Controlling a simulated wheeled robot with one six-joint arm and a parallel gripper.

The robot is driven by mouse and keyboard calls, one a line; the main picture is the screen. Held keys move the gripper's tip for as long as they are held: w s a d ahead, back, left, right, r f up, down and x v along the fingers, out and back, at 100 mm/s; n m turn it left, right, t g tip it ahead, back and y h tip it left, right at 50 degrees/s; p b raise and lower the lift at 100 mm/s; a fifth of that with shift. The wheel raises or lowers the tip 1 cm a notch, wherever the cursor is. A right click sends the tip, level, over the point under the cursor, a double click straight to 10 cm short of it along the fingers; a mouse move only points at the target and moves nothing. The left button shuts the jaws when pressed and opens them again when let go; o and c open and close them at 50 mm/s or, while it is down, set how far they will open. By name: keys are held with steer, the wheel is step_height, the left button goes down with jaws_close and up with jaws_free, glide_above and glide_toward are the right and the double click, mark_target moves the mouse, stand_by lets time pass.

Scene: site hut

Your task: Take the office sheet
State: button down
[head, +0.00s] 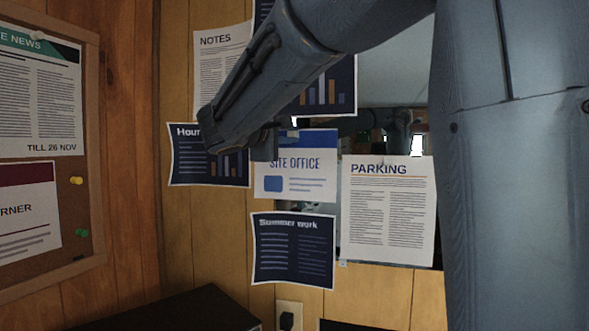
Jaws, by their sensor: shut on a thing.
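The office sheet (303,178) is a white page headed "SITE OFFICE", with a blue band at the top and a blue box low down. It hangs in the middle of the head view, upright, partly in front of a dark opening or mirror. My gripper (269,145) reaches in from the upper right and is shut on the sheet's upper left edge. The fingertips are dark and small, and my arm hides part of them. I cannot tell whether the sheet still touches the wall.
A dark "Hours" sheet (205,172), a "NOTES" sheet (209,75), a "Summer work" sheet (293,250) and a "PARKING" sheet (387,215) hang close around. A corkboard (93,180) is at left. A black surface (180,312) and a socket (289,316) are below.

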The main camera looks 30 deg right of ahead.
steer(key=shift+s+f, duration=0.1)
stand_by(0.4)
steer(key=shift+b+v, duration=0.85)
steer(key=shift+v, duration=1.3)
steer(key=shift+s+d, duration=0.15)
steer(key=shift+s, duration=0.05)
steer(key=shift+s+a+r+p, duration=0.45)
steer(key=shift+s+a+r, duration=1.1)
steer(key=shift+s+a, duration=0.2)
